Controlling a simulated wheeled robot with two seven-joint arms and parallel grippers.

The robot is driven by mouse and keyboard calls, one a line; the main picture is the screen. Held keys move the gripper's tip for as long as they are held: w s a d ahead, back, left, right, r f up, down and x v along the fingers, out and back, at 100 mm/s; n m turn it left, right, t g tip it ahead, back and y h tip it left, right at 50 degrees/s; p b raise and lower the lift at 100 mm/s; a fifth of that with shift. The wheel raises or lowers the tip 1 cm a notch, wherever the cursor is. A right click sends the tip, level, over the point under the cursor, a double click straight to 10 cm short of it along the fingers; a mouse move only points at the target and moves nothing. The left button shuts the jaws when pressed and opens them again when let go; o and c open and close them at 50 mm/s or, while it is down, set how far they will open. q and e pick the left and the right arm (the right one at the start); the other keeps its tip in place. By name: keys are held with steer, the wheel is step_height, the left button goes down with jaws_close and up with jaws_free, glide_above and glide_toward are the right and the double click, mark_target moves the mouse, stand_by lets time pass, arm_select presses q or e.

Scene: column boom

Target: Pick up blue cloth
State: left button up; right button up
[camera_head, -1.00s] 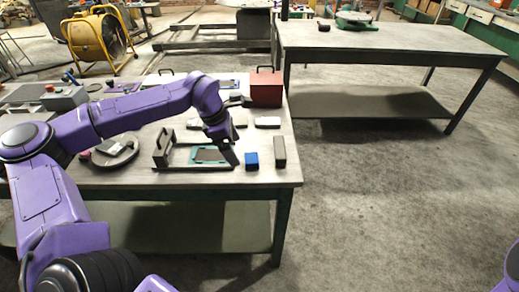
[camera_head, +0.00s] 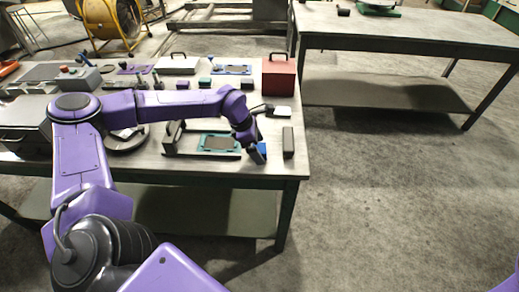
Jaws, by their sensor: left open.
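The blue cloth (camera_head: 262,149) is a small blue folded block near the right front edge of the near workbench (camera_head: 230,171). My left gripper (camera_head: 257,154) is right at the blue cloth, reaching down from the left, and covers part of it. Its jaws are open. Whether the fingers touch the cloth cannot be told at this size. Only a bit of my right arm shows at the lower right edge, and its gripper is out of view.
A dark upright block (camera_head: 288,142) stands just right of the cloth. A teal-framed tray (camera_head: 218,143) lies to the left. A red toolbox (camera_head: 279,77) and a white block (camera_head: 283,112) are behind. A second table (camera_head: 420,38) stands at the back right, with open floor between.

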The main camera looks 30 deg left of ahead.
mark_target(262, 147)
arm_select(q)
steer(key=c, duration=1.1)
steer(key=shift+o, duration=0.2)
step_height(262, 147, up, 3)
steer(key=s+a+r+b, duration=0.1)
steer(key=s+r+b, duration=0.2)
steer(key=s+r, duration=0.7)
steer(key=s, duration=0.4)
steer(key=shift+a, duration=0.15)
